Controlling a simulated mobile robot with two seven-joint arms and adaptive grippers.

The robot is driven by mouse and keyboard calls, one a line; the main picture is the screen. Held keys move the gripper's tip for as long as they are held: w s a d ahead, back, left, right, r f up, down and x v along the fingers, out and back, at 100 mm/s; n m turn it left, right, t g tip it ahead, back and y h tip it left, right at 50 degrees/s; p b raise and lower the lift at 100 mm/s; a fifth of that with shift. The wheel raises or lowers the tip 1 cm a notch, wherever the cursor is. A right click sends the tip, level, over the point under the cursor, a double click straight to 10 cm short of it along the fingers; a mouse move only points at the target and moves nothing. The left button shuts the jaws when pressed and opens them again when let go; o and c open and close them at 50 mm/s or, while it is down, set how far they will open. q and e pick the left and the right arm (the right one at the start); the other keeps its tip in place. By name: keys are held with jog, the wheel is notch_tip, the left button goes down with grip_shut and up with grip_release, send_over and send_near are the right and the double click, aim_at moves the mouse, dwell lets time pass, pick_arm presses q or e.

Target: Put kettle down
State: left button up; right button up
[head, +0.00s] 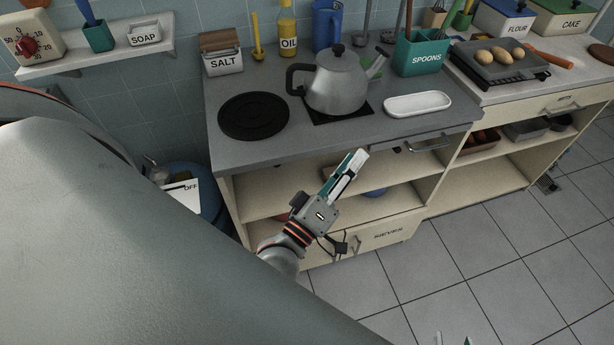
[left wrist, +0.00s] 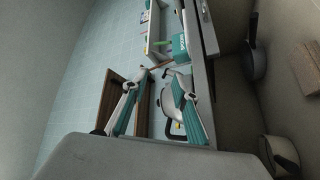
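The grey metal kettle (head: 337,84) stands upright on a black square plate (head: 338,113) on the counter. Its black handle points left and its spout points right. In the left wrist view, part of the kettle (left wrist: 171,103) shows between and behind the fingers. My left gripper (head: 354,164) is in front of the counter's front edge, below and apart from the kettle. In the left wrist view its two fingers (left wrist: 156,80) are spread and empty. Only the fingertips of my right gripper (head: 454,341) show at the bottom edge of the head view, apart from each other.
A black round hotplate (head: 254,116) is left of the kettle, and a white dish (head: 417,104) is right. Behind stand a salt box (head: 224,62), an oil bottle (head: 288,32) and a blue jug (head: 327,25). The spoons holder (head: 421,55) is at the back right. Open shelves lie below the counter.

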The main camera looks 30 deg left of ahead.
pick_arm(q)
jog(key=s+a+f+m+g, duration=0.1)
jog(key=s+f+m+g, duration=0.4)
jog(key=f, duration=0.8)
jog(key=s+a+f+m+g, duration=0.1)
jog(key=s+f+m+g, duration=0.4)
jog(key=s+f+m, duration=0.4)
notch_tip(320, 180, down, 4)
jog(key=shift+f+m, duration=0.15)
jog(key=shift+m, duration=0.25)
